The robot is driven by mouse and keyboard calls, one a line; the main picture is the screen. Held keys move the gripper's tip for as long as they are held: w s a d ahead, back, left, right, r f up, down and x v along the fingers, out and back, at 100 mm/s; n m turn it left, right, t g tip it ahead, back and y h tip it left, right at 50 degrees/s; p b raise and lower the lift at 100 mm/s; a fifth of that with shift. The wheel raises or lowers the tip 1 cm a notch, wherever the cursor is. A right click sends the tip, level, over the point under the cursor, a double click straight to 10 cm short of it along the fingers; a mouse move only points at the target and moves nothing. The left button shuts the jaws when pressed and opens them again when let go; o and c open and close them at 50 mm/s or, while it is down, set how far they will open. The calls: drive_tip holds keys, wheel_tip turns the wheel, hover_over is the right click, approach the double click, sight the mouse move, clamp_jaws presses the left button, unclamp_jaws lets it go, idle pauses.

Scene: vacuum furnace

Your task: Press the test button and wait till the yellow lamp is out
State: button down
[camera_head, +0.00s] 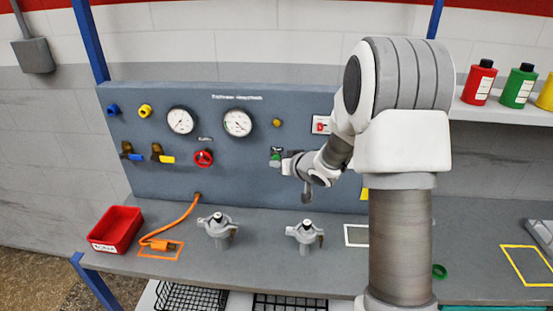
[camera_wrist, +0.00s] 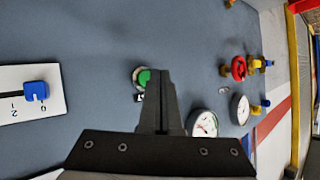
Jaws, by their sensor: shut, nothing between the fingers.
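The green test button (camera_head: 275,157) sits on the grey upright panel, right of the red valve. It also shows in the wrist view (camera_wrist: 144,78), partly covered by my fingers. My gripper (camera_head: 286,165) is shut and empty, its tips right at the button; in the wrist view my fingers (camera_wrist: 157,75) overlap the button's edge. I cannot tell whether they touch it or press it in. The yellow lamp (camera_head: 277,122) is a small amber dome above the button. I cannot tell whether it is lit. It is not visible in the wrist view, where my gripper blocks that area.
Two gauges (camera_head: 238,123) and a red valve wheel (camera_head: 204,158) are left of the button. A slider with a blue knob (camera_wrist: 36,91) is on the other side. Grey clamp fittings (camera_head: 305,235), a red bin (camera_head: 116,229) and an orange hose (camera_head: 185,217) are on the bench below.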

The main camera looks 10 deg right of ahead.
drive_tip(key=shift+w, duration=0.1)
idle(0.3)
drive_tip(key=shift+w+d+p, duration=0.15)
drive_tip(key=shift+w+p, duration=0.15)
drive_tip(key=shift+p, duration=0.05)
drive_tip(key=shift+w+d, duration=0.1)
drive_tip(key=shift+w, duration=0.25)
idle(0.6)
drive_tip(key=shift+s, duration=0.1)
drive_tip(key=shift+s+a, duration=0.25)
drive_tip(key=shift+s, duration=0.4)
drive_tip(key=s, duration=0.1)
drive_tip(key=s+a+b, duration=0.1)
drive_tip(key=s, duration=0.2)
drive_tip(key=shift+s+a, duration=0.3)
drive_tip(key=shift+s, duration=0.1)
idle(0.6)
